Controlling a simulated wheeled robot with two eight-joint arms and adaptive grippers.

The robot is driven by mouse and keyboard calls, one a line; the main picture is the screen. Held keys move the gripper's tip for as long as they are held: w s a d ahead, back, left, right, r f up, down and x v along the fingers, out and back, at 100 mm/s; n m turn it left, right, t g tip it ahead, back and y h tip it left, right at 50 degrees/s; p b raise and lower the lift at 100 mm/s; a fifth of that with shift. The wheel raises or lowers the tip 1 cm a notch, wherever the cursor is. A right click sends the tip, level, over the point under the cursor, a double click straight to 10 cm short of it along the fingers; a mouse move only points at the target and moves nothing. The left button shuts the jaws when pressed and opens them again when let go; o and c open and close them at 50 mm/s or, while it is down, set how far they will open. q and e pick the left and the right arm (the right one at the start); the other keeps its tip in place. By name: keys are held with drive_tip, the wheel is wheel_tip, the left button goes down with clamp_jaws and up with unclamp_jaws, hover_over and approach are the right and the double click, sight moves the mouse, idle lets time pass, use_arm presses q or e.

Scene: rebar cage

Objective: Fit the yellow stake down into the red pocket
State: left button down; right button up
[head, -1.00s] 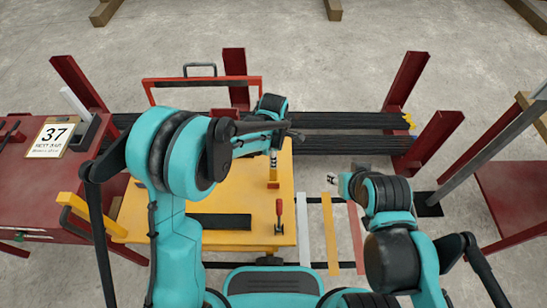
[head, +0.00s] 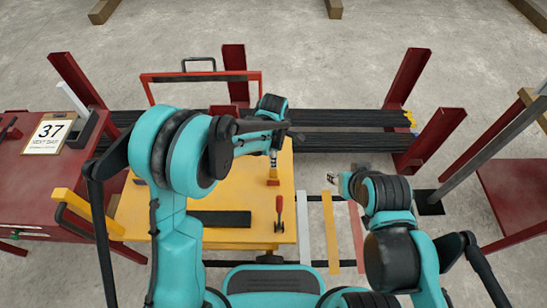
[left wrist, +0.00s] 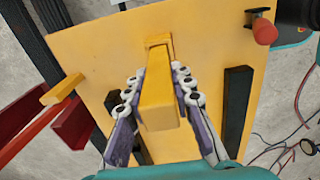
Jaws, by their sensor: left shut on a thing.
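The yellow stake (head: 273,171) stands near the right side of the yellow tabletop. In the left wrist view the stake (left wrist: 157,105) is a square yellow bar between the two fingers. I cannot tell for sure which red part is the pocket; dark red posts, such as one at the back (head: 235,60), stand around. My right gripper (head: 333,179) is small and partly hidden, right of the table.
The yellow tabletop (head: 150,245) carries a black bar (head: 220,219) and a red-handled tool (head: 280,208). Long dark bars (head: 345,140) lie behind it between red posts. A red cabinet (head: 30,190) with a clipboard stands left. A yellow bar (head: 90,217) juts out beside it.

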use_arm(q)
drive_tip(key=shift+f, duration=0.15)
drive_tip(key=c, duration=1.2)
unclamp_jaws()
wheel_tip(320, 180, up, 12)
drive_tip(key=shift+r, duration=0.1)
drive_tip(key=s+a+r+m+t, duration=0.3)
drive_tip(key=s+a+r+m, duration=0.4)
drive_tip(key=a, duration=0.3)
drive_tip(key=s+a+m+t, duration=0.1)
drive_tip(key=s+a+m, duration=0.1)
drive_tip(key=s+m, duration=0.1)
drive_tip(key=s+a+f+m+t, duration=0.1)
drive_tip(key=s+a+m, duration=0.2)
drive_tip(key=m, duration=0.1)
drive_tip(key=s+a+f+m+t, duration=0.1)
drive_tip(key=s+a+m+t, duration=0.1)
drive_tip(key=s+m, duration=0.1)
drive_tip(key=shift+s+a+m, duration=0.35)
drive_tip(key=shift+a+m, duration=0.05)
drive_tip(key=shift+m, duration=0.1)
